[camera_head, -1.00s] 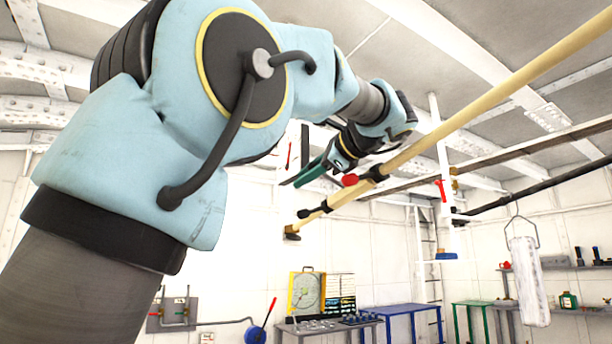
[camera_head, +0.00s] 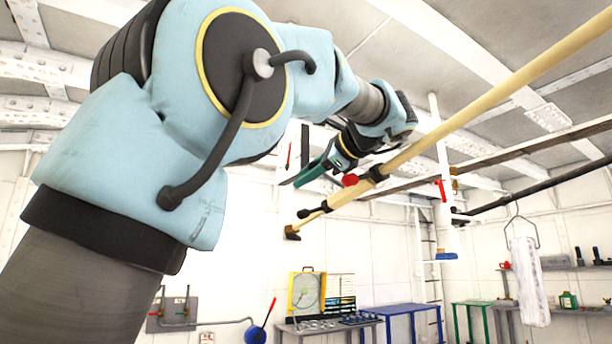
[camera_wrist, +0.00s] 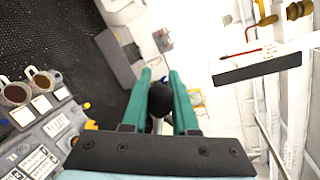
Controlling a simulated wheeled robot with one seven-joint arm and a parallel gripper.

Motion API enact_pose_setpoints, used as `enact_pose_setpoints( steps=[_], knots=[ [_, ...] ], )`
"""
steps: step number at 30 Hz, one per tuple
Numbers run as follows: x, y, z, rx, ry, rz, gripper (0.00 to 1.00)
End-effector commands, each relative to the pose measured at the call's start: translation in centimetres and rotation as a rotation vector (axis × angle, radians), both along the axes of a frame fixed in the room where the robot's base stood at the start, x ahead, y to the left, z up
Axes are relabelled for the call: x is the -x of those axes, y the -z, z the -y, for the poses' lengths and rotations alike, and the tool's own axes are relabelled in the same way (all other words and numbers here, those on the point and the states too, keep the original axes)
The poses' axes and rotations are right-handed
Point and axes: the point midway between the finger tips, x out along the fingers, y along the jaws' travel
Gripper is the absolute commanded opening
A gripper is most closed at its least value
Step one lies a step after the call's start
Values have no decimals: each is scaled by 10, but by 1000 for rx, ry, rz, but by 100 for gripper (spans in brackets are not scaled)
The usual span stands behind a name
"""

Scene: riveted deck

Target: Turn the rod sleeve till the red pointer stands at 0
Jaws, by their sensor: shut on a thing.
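My gripper (camera_head: 308,175) has green fingers and shows beyond my arm in the camera_head view, beside a long tan rod (camera_head: 480,105). In the wrist view my gripper (camera_wrist: 160,85) is shut on a dark round knob (camera_wrist: 160,99), which hides what lies behind it. I cannot tell how this knob joins the rod sleeve. The rod slopes down to the left, with a dark collar (camera_head: 374,174) and a red knob (camera_head: 350,180) on it. A thin red pointer (camera_wrist: 240,53) lies near a black strip (camera_wrist: 257,68) in the wrist view. No scale figures can be read.
A dark rail (camera_head: 560,178) runs behind the rod. A white cloth (camera_head: 528,280) hangs on a hook at the right. A bench with a yellow-framed dial (camera_head: 307,292) and a blue table (camera_head: 405,308) stand below. Two mugs (camera_wrist: 15,93) are at the left of the wrist view.

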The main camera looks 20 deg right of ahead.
Motion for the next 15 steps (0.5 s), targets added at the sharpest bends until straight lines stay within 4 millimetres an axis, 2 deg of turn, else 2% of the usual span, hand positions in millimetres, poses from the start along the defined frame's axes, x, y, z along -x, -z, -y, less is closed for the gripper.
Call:
enact_pose_setpoints(
  steps=[5, 10, 15],
  knots=[
    [-1, -7, 2, -46, 7, -4, 0],
    [-5, -28, 13, -251, 33, -25, 0],
    [-7, -37, 24, -420, 58, -42, 0]
  ],
)
